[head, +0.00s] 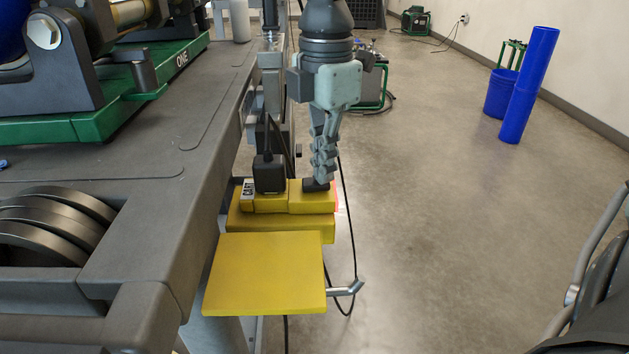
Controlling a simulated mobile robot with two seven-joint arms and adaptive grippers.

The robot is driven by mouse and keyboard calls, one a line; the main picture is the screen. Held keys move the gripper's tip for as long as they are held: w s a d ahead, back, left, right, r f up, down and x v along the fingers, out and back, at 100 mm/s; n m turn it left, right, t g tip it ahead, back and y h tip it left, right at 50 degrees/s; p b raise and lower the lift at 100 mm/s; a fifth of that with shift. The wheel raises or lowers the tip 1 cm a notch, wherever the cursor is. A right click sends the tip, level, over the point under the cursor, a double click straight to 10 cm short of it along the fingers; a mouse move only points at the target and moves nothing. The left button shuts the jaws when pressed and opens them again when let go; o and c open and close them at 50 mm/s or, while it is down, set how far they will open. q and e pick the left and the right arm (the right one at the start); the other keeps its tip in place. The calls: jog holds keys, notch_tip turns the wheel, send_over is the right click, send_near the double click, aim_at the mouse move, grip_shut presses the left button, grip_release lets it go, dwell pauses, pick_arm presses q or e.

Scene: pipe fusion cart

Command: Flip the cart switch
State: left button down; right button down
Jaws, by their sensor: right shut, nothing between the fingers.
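A yellow power box (312,203) is mounted on the right side of the cart (205,150). A black plug (269,173) sits in its left part, with a cable rising from it. A flat yellow panel (265,272) extends in front of the box. My right gripper (317,184) comes down from above, shut and empty, with its dark fingertips at the top of the box's right part. I cannot tell whether they touch it. No switch can be made out; the fingers may hide it. A faint red glow shows at the box's right edge. My left gripper is out of view.
A metal handle (346,289) sticks out right of the yellow panel, and a black cable hangs beside it. The green-based machine (95,121) sits on the cart. Blue pipe (530,85) stands far right. The floor right of the cart is open.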

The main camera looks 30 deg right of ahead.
jog(key=shift+f, duration=0.2)
jog(key=shift+r, duration=0.15)
jog(key=shift+r+p, duration=1.25)
jog(key=shift+r, duration=2.15)
jog(key=shift+a+f, duration=0.1)
